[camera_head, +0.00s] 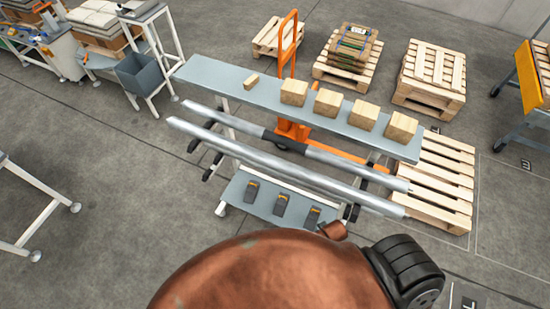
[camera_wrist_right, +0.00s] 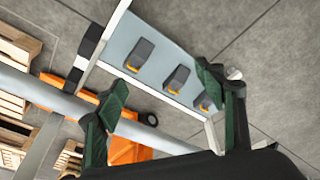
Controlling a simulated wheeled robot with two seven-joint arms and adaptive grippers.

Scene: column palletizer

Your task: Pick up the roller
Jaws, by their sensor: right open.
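Two long metal rollers lie slanting side by side on dark brackets at the work stand. The front roller (camera_head: 270,160) is plain silver. The rear roller (camera_head: 355,167) has darker sections. In the right wrist view a grey roller (camera_wrist_right: 45,94) runs from the left edge and passes behind one finger; I cannot tell which of the two it is. My right gripper (camera_wrist_right: 161,78) has green fingers, spread wide and empty. The roller shows partly across the gap between them, seemingly beyond the fingers and not gripped. My left gripper is in neither view.
A lower shelf (camera_head: 236,190) holds three dark devices (camera_head: 281,204), also in the wrist view (camera_wrist_right: 140,54). An orange pallet jack (camera_head: 288,45) and wooden pallets (camera_head: 434,180) stand behind and at right.

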